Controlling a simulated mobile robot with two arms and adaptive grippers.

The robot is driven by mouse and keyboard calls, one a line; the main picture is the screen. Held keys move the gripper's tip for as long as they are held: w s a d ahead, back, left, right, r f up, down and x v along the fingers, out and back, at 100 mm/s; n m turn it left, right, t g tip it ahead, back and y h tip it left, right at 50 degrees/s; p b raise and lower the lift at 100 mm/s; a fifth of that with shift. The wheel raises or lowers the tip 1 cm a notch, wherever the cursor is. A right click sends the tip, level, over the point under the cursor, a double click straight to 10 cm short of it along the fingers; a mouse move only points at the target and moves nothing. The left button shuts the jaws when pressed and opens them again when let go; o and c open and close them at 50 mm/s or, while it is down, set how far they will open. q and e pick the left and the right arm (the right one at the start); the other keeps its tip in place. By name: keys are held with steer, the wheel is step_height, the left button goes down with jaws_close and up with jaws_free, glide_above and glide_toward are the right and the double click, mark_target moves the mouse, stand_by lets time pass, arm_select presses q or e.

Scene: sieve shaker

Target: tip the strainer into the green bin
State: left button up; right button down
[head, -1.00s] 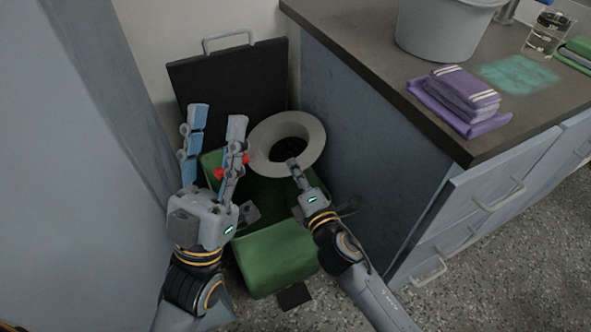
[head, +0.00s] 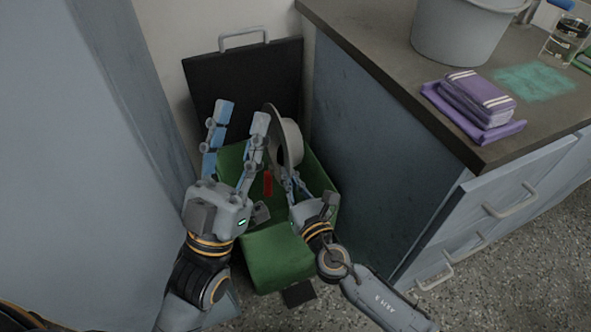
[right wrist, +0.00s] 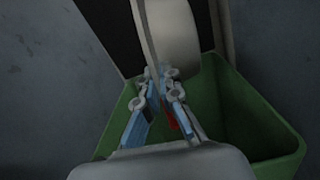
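The strainer (head: 290,143), a light grey round bowl with a wide dark-edged rim, is tilted onto its edge above the green bin (head: 280,258). My right gripper (head: 284,178) is shut on the rim's lower edge. In the right wrist view, the strainer (right wrist: 170,35) stands up from the fingertips (right wrist: 161,75), over the green bin (right wrist: 265,125). Something red (head: 267,184) shows at the bin's opening, partly hidden by fingers; I cannot tell whether it is falling or resting. My left gripper (head: 243,112) is open and empty, over the bin's left side.
A black panel with a handle (head: 245,80) stands behind the bin. A blue-grey cabinet (head: 370,160) is close on the right. Its counter holds a grey bucket (head: 455,35) and folded purple cloths (head: 477,105). A pale blue wall (head: 80,170) is on the left.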

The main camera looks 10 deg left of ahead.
arm_select(q)
steer(key=w+f+g+y+p, duration=0.2)
steer(key=w+f+g, duration=0.3)
steer(key=f, duration=0.2)
steer(key=shift+w+d+f+g+y, duration=0.2)
steer(key=shift+w+f+g+y, duration=0.1)
steer(key=shift+g, duration=0.1)
arm_select(e)
steer(key=shift+s+a+f+n, duration=0.1)
steer(key=shift+s+a+n, duration=0.15)
steer(key=shift+n, duration=0.6)
steer(key=shift+s+a+n, duration=0.1)
steer(key=shift+a+n, duration=0.2)
steer(key=shift+n, duration=0.5)
steer(key=shift+s+a+f+n, duration=0.1)
steer(key=shift+s+a+n, duration=0.15)
steer(key=shift+n, duration=0.6)
arm_select(q)
steer(key=shift+s, duration=0.1)
arm_select(e)
steer(key=shift+w, duration=0.1)
